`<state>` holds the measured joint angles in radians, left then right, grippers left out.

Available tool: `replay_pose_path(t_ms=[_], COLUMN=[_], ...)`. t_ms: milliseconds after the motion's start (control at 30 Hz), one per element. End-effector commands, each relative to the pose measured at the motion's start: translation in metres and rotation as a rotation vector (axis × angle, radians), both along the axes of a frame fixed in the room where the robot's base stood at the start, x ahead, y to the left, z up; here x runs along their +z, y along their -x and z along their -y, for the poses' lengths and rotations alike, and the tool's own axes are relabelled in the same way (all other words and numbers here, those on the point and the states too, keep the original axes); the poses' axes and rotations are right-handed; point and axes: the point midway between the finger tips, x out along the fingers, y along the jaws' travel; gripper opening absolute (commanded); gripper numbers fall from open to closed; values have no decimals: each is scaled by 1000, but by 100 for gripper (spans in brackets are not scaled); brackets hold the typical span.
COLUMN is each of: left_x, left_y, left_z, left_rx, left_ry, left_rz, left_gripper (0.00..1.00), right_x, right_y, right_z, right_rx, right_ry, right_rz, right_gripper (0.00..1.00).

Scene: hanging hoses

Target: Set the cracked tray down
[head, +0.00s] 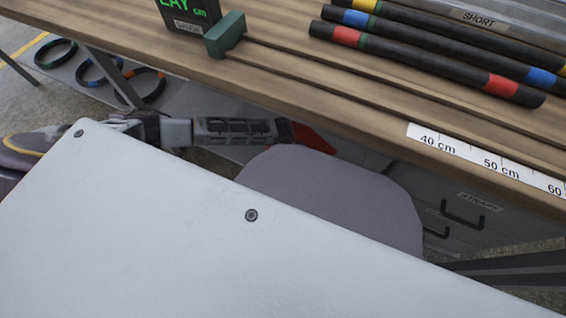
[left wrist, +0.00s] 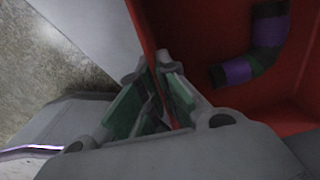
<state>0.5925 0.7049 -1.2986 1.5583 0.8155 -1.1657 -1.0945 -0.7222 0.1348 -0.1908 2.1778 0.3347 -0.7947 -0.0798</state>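A red tray (head: 313,139) shows only as a small red corner beneath the workbench edge in the head view. In the left wrist view the red tray (left wrist: 190,28) fills the upper right, and a bent black hose piece with purple bands (left wrist: 268,35) lies inside it. My left gripper (left wrist: 156,68) has its two fingers closed on either side of the tray's thin wall. In the head view the left gripper (head: 284,131) reaches in from the left, partly covered. I see no crack on the visible parts. My right gripper is in neither view.
The wooden workbench (head: 290,95) carries several banded black hoses (head: 430,65), a green block (head: 225,35) with long rods, a display box (head: 188,14) and a ruler strip (head: 490,162). Coiled hoses (head: 98,68) lie below at left. Grey drawers (head: 465,212) stand under the bench at right.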

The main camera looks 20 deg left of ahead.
Motion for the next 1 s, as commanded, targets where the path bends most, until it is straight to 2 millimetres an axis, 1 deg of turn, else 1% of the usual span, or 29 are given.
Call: replay_pose_path(t_ms=[300,400,500,833,1000], left_x=[-2,-2,-2,-2,3], left_y=[-1,0,0,0,0], left_z=[0,0,0,0,0], left_rx=[0,0,0,0,0], left_ry=[0,0,0,0,0], left_rz=[1,0,0,1,1], left_gripper=[0,15,27,27,27], right_x=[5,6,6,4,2], right_y=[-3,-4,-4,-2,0], right_z=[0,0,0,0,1], right_rx=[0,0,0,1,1], right_ry=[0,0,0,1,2], right_rz=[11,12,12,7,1], right_gripper=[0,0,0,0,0])
